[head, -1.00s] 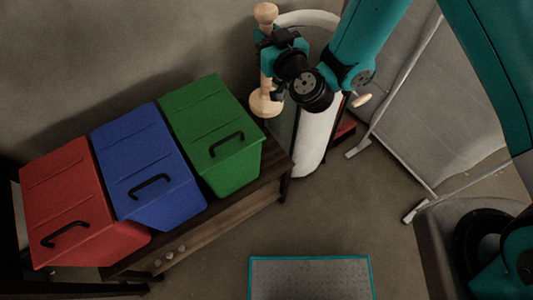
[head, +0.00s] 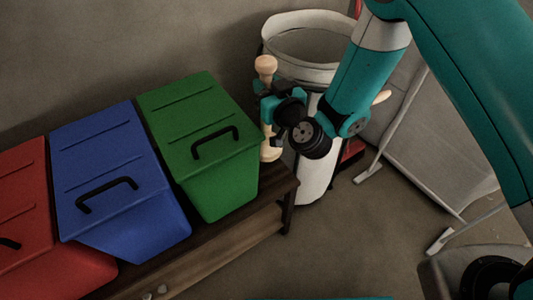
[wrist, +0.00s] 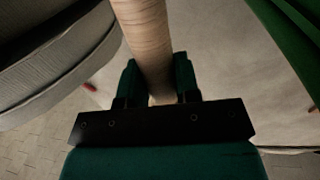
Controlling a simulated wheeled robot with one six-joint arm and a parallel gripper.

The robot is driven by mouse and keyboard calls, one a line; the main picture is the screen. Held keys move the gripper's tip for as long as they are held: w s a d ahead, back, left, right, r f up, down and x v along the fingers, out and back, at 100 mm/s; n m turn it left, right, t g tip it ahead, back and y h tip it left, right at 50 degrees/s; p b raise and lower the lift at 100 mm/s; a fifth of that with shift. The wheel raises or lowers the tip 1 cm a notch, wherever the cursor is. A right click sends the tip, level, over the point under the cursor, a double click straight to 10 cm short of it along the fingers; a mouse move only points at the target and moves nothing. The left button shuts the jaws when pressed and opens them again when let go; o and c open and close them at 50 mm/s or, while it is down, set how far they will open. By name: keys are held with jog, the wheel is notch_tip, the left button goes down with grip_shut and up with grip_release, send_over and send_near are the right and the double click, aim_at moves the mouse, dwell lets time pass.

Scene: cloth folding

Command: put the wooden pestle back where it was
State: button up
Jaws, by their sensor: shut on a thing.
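The wooden pestle (head: 266,66) is pale wood with a rounded knob on top. It stands about upright at the right end of the bench, beside the green bin. My gripper (head: 267,104) is shut around its shaft; my gripper and wrist hide the middle part. The lower end (head: 270,150) shows below my gripper, partly hidden by the green bin's edge; I cannot tell whether it touches the bench. In the wrist view the pestle's shaft (wrist: 145,35) runs between my two fingers (wrist: 158,88).
A green bin (head: 195,125), a blue bin (head: 115,170) and a red bin (head: 30,240) line the wooden bench (head: 240,232). A white round container (head: 310,52) stands behind and right of the pestle. A grey panel on a metal frame (head: 395,125) stands at the right.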

notch_tip(320, 180, down, 9)
jog(key=b, duration=0.5)
jog(key=shift+r, duration=0.1)
jog(key=shift+f, duration=0.2)
jog(key=o, duration=0.9)
jog(key=shift+o, duration=0.2)
jog(key=shift+r, duration=0.15)
jog(key=shift+s+d, duration=0.1)
jog(key=shift+s, duration=0.1)
jog(key=b+v, duration=0.3)
jog(key=v, duration=0.8)
jog(key=shift+s, duration=0.25)
jog(key=shift+d, duration=0.1)
